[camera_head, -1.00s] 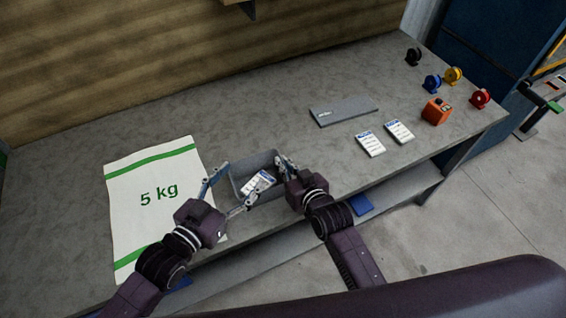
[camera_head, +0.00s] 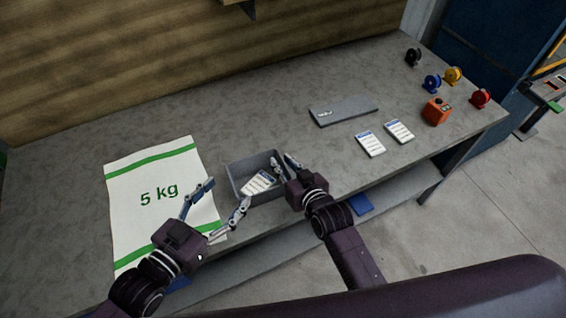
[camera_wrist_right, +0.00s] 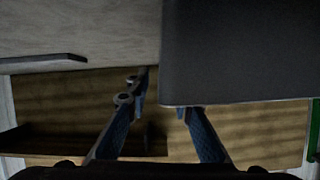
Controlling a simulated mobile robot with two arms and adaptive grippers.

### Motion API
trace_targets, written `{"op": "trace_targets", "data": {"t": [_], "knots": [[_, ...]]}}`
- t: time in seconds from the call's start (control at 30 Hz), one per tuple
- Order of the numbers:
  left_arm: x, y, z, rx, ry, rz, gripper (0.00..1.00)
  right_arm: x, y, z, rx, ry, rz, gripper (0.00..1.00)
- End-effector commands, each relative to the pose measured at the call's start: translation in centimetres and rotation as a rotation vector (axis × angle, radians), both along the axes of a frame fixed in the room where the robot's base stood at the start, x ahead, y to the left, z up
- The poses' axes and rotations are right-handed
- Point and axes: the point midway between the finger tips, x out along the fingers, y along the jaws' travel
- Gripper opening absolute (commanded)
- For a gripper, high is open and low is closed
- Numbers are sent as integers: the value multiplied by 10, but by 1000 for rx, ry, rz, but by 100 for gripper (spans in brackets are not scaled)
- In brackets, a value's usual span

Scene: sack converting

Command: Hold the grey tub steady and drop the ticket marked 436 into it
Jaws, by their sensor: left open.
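The grey tub (camera_head: 236,186) stands near the bench's front edge, and its dark side fills the upper right of the right wrist view (camera_wrist_right: 240,50). A white ticket with a blue header (camera_head: 259,182) lies inside it at a slant; its number is too small to read. My left gripper (camera_head: 227,192) is open and empty at the tub's left, one finger over the sack, the other by the tub's near left corner. My right gripper (camera_head: 283,166) is at the tub's right wall, fingers on either side and seemingly closed on it; the wall partly hides one finger in the wrist view.
A white 5 kg sack (camera_head: 155,215) lies flat at left. Two more tickets (camera_head: 370,144) (camera_head: 399,132) lie right of the tub, near a grey flat plate (camera_head: 343,111). An orange device (camera_head: 436,111) and several coloured reels (camera_head: 480,98) stand at the right end.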

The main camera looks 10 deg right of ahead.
Motion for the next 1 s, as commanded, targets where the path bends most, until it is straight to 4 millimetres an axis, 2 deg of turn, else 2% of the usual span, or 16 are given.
{"op": "trace_targets", "data": {"t": [0.3,0.47,0.8,1.0], "knots": [[0,0,0,0,0,0,64,-1,0,0,0,0,0,25],[0,0,0,0,0,0,64,-13,-4,4,0,1,0,25],[0,0,0,0,0,0,64,-69,-22,28,-2,3,1,25],[0,0,0,0,0,0,64,-95,-30,40,-1,2,0,25]]}}
